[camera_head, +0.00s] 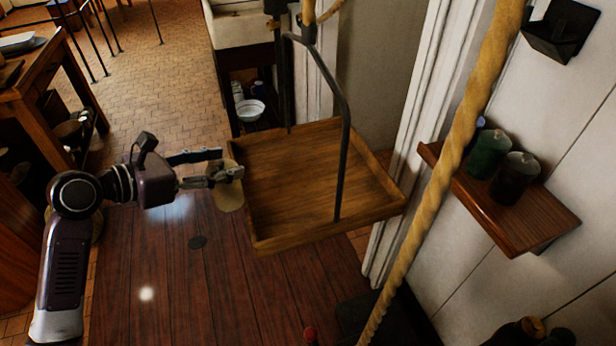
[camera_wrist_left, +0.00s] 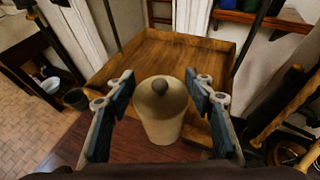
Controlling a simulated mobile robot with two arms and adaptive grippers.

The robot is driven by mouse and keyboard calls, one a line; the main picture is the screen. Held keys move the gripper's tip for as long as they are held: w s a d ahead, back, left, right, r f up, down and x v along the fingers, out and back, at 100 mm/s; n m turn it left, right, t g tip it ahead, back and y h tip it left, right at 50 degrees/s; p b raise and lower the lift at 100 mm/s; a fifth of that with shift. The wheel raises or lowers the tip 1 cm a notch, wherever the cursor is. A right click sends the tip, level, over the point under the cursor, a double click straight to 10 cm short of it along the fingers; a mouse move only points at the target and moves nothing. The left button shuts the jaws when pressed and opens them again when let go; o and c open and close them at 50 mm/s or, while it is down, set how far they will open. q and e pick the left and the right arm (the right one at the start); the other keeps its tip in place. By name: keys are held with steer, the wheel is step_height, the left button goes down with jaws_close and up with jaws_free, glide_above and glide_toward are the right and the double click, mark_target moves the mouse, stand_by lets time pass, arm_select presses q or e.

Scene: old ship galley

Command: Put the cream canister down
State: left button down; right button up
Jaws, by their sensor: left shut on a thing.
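The cream canister (camera_head: 229,198) hangs in my left gripper (camera_head: 226,166) at the left rim of a wooden tray (camera_head: 262,245). In the left wrist view the canister (camera_wrist_left: 160,122) is upright, with a brown knob on its lid, between the two fingers of the gripper (camera_wrist_left: 160,97). The gripper is shut on it. The tray (camera_wrist_left: 107,80) lies just beyond it there and its floor looks empty. I cannot tell how high the canister is above the dark wood surface. My right gripper is not in view.
A black metal bar frame (camera_head: 345,130) rises from the tray. A thick rope (camera_head: 447,180) runs down to its right. A wall shelf (camera_head: 525,215) holds dark and green canisters (camera_head: 488,153). The dark plank surface (camera_head: 180,280) is largely clear.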

arm_select(q)
steer(key=w+d+r+n+t+y, duration=0.1)
steer(key=w+d+r, duration=0.2)
steer(key=w+r, duration=0.5)
steer(key=w+d+r+n+t+y, duration=0.1)
steer(key=w+d+r, duration=0.2)
steer(key=w+r, duration=0.5)
step_height(320, 180, down, 22)
steer(key=w+p, duration=0.1)
steer(key=p, duration=0.2)
steer(key=shift+w+a, duration=0.15)
steer(key=shift+w, duration=0.15)
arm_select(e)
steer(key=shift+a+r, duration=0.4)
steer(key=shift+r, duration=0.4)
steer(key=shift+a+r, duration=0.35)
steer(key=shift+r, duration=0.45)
arm_select(q)
steer(key=shift+f, duration=0.1)
steer(key=c, duration=0.9)
jaws_free()
steer(key=shift+s+f, duration=0.1)
steer(key=shift+f, duration=0.05)
steer(key=shift+c, duration=0.2)
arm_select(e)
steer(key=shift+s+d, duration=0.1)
